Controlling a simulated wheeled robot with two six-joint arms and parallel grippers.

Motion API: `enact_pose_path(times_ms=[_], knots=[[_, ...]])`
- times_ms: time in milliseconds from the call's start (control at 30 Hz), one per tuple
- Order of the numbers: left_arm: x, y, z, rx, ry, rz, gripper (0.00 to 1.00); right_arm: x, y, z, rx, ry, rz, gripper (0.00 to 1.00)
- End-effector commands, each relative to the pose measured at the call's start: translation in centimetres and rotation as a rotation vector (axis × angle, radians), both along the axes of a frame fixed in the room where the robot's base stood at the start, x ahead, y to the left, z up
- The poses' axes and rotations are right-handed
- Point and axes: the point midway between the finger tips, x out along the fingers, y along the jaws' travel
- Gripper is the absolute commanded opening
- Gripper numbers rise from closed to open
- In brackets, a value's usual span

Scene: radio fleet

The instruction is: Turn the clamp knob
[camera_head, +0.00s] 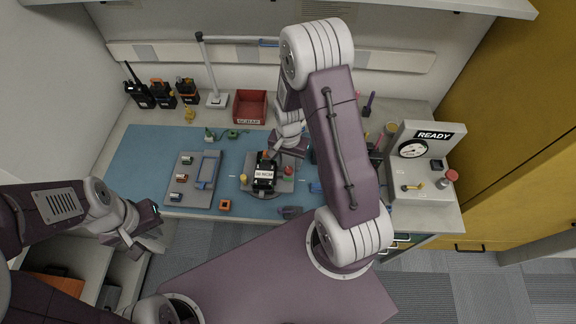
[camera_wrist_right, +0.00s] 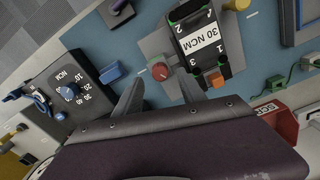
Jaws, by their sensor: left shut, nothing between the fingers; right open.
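A black radio (camera_head: 263,170) labelled "30 NCM" sits in a grey fixture (camera_head: 247,184) on the blue mat. A round red knob (camera_head: 289,170), apparently the clamp knob, is on the fixture's right side. In the right wrist view, the red knob (camera_wrist_right: 159,71) lies beside the radio (camera_wrist_right: 200,42). My right gripper (camera_wrist_right: 160,80) is open, its two fingers pointing toward the knob on either side of it; contact cannot be told. In the head view my right gripper (camera_head: 289,150) is above the fixture, partly hidden by its arm. My left gripper (camera_head: 143,240) is shut and empty, off the table's front left.
A grey tray (camera_head: 187,193) with small parts lies left of the fixture. A red scrap bin (camera_head: 250,106) and several radios (camera_head: 160,93) stand at the back. A gauge panel reading "READY" (camera_head: 424,135) stands at right. A torque box (camera_wrist_right: 68,90) shows in the right wrist view.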

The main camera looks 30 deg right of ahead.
Motion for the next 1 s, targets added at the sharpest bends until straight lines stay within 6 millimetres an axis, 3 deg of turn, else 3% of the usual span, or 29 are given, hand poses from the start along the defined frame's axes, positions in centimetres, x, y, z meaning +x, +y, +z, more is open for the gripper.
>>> enact_pose_path(times_ms=[200,467,500,667,1000], knots=[[0.0,0.0,0.3,0.000,0.000,0.000,0.00,-0.1,0.0,-2.9,0.000,0.001,0.000,0.48],[0.0,0.0,0.3,0.000,0.000,0.000,0.00,0.0,0.0,-3.2,-0.001,-0.002,0.000,0.48],[0.0,0.0,0.3,0.000,0.000,0.000,0.00,0.0,0.0,-3.2,-0.001,-0.002,0.000,0.45],[0.0,0.0,0.3,0.000,0.000,0.000,0.00,0.0,0.0,-3.2,0.000,-0.001,0.000,0.00],[0.0,0.0,0.3,0.000,0.000,0.000,0.00,0.0,0.0,-3.2,0.000,-0.001,0.035,0.00]])
